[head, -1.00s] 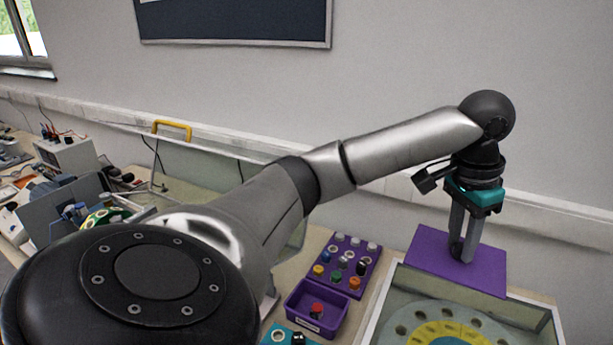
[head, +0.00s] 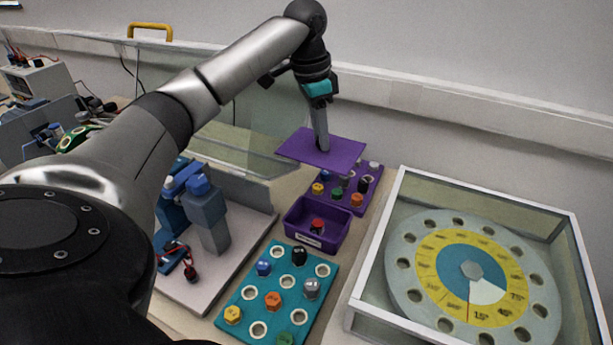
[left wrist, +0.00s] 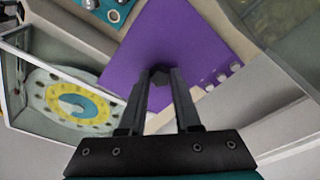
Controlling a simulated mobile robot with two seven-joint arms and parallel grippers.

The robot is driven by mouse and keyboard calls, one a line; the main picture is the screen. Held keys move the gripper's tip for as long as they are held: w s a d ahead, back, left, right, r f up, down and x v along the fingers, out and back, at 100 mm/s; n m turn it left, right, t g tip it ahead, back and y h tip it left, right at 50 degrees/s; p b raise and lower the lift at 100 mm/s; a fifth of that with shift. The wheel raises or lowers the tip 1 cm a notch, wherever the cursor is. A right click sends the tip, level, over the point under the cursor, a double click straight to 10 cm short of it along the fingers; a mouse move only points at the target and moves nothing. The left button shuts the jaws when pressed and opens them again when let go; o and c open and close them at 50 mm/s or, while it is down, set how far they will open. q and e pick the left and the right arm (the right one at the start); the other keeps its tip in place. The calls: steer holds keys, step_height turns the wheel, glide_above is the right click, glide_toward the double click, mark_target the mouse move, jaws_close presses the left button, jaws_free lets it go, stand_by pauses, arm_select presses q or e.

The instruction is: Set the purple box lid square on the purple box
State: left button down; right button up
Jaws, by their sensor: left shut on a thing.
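The purple box lid (head: 338,152) is a flat purple plate held in the air by my left gripper (head: 323,148), which is shut on its knob. In the head view the lid appears above and behind the purple box, over the back of the purple peg tray. The purple box (head: 317,226) stands open on the bench with a red-topped piece (head: 317,225) inside. In the left wrist view the lid (left wrist: 185,50) fills the middle, with the fingers (left wrist: 159,78) closed on the dark knob. My right gripper is not in view.
The purple peg tray (head: 368,187) with several coloured pieces sits behind the box. A teal tray (head: 231,327) of pieces lies in front. A glass-walled case (head: 352,305) with a numbered dial (head: 425,318) stands right. A blue device (head: 208,212) stands left.

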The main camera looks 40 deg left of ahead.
arm_select(q)
step_height(320, 180, down, 20)
steer(key=b, duration=0.4)
steer(key=shift+r, duration=0.2)
steer(key=shift+f, duration=0.15)
steer(key=shift+f, duration=0.35)
steer(key=c, duration=0.6)
jaws_free()
steer(key=shift+r, duration=0.2)
steer(key=r, duration=0.4)
steer(key=s+r+p, duration=0.1)
steer(key=r, duration=0.3)
steer(key=a+r+p, duration=0.1)
steer(key=r, duration=0.3)
steer(key=shift+s+r, duration=0.1)
steer(key=shift+s, duration=0.25)
